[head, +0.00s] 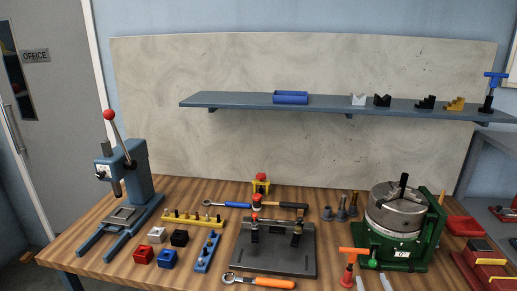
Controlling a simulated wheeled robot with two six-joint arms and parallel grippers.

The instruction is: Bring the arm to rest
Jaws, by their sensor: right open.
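My right gripper (373,284) shows only at the bottom edge, right of centre, as two pale fingertips apart from each other. It is open, and nothing shows between the tips. The rest of it and its arm are out of the picture. An orange T-handled tool (354,251) stands just left of and beyond the fingertips. The green rotary chuck fixture (395,250) stands beyond them to the right. My left gripper is not in the picture.
The wooden bench (190,265) carries an arbor press (140,175), coloured blocks (167,259), a dark fixture plate (272,262) and an orange-handled ratchet (265,283). Red trays (465,226) are at the right. A wall shelf (335,107) holds a blue bin (291,97) and small blocks.

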